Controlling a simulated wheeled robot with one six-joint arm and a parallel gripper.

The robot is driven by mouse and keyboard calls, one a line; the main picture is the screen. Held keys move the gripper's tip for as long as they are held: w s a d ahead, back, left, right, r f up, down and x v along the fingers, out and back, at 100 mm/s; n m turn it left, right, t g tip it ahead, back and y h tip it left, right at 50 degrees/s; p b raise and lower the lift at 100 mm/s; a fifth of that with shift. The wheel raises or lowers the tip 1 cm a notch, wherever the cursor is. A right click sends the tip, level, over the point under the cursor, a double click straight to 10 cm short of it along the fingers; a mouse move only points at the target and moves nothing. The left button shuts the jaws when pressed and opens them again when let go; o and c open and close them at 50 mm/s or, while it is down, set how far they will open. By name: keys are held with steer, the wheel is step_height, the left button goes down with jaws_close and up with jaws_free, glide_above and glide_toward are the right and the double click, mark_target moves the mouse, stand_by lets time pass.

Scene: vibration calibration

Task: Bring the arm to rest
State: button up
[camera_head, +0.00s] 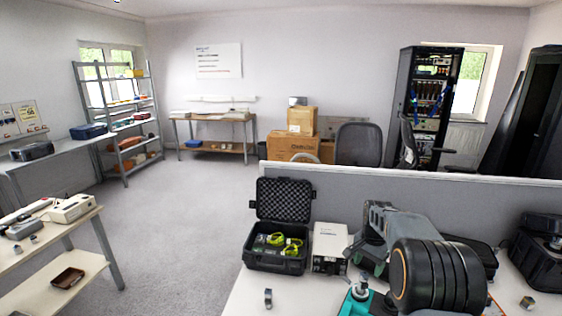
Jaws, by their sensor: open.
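My arm shows at the lower right as a large black ribbed joint with an orange ring, close to the camera. Beyond it my grey gripper (364,232) points to the left, above the white table (320,292). It looks open, with nothing seen between its fingers. The black joint hides part of the gripper and the table behind it.
An open black case (272,262) with yellow-green items and a white box (330,248) stand left of the gripper. A small metal block (268,298) and a teal object (356,300) lie nearer. A grey partition (440,195) runs behind; dark cases stand right.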

steer(key=s+a+r+n+t, duration=0.1)
steer(key=s+a+r+n, duration=0.1)
steer(key=s, duration=0.6)
steer(key=s+a+r+n+t, duration=0.2)
steer(key=s+a+r+n, duration=0.1)
steer(key=s, duration=0.6)
steer(key=s+a+r+n+t, duration=0.1)
steer(key=s+a+r+n, duration=0.2)
steer(key=s+a+n, duration=0.2)
steer(key=s+a, duration=0.1)
steer(key=s, duration=0.2)
steer(key=shift+s+r+t, duration=0.15)
steer(key=shift+t, duration=0.15)
steer(key=shift+c, duration=0.4)
